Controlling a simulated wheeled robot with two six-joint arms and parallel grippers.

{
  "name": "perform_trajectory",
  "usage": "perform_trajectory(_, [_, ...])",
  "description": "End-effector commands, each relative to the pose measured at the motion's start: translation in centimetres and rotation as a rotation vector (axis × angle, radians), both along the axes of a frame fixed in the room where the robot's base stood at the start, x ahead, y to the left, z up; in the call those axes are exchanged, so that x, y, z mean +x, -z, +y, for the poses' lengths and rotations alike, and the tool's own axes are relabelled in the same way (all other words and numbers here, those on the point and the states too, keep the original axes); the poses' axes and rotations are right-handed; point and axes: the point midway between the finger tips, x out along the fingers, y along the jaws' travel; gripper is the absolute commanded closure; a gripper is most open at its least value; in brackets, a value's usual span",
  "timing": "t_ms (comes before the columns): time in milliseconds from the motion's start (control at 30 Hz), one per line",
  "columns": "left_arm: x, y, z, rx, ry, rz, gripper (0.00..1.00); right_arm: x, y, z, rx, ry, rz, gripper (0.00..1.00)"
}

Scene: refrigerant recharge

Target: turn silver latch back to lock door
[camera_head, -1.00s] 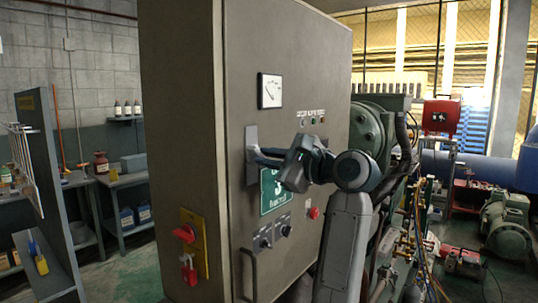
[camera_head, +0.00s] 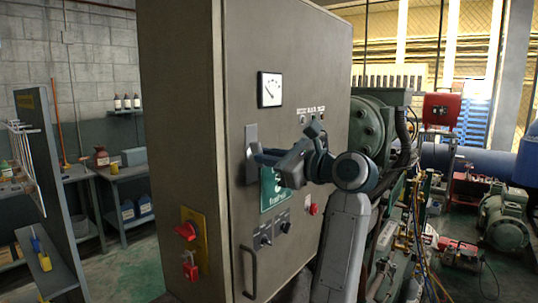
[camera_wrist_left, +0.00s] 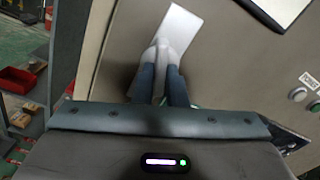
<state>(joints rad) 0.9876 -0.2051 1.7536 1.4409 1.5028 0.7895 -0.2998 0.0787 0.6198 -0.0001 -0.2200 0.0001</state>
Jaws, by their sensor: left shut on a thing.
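The silver latch (camera_head: 251,136) is on the front door of the tall grey cabinet (camera_head: 285,60), left of centre in the head view. In the left wrist view the latch (camera_wrist_left: 181,27) is a pale plate with a rounded handle part between my fingers. My left gripper (camera_head: 257,155) reaches the latch from the right. In the wrist view its two blue-grey fingers (camera_wrist_left: 160,80) are shut on the handle part. The fingers hide part of the latch in the head view. My right gripper is not in view.
A gauge (camera_head: 270,90) sits above the latch and a green sign (camera_head: 272,190) below it, partly behind my gripper. A door handle (camera_head: 248,272) and a yellow plate with a red switch (camera_head: 187,231) are lower. Green machinery (camera_head: 372,125) stands right of the cabinet.

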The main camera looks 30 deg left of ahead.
Motion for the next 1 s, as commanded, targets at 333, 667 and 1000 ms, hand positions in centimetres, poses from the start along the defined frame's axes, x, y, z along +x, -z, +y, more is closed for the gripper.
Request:
perform_trajectory(333, [0.0,-0.1,0.0,0.006,-0.001,0.097,1.00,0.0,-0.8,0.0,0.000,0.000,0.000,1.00])
perform_trajectory(667, [0.0,0.2,0.0,0.022,-0.001,0.301,0.77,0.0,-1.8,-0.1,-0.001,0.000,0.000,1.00])
perform_trajectory(1000, [0.0,0.1,-0.2,0.022,0.000,0.296,0.70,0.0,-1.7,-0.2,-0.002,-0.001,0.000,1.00])
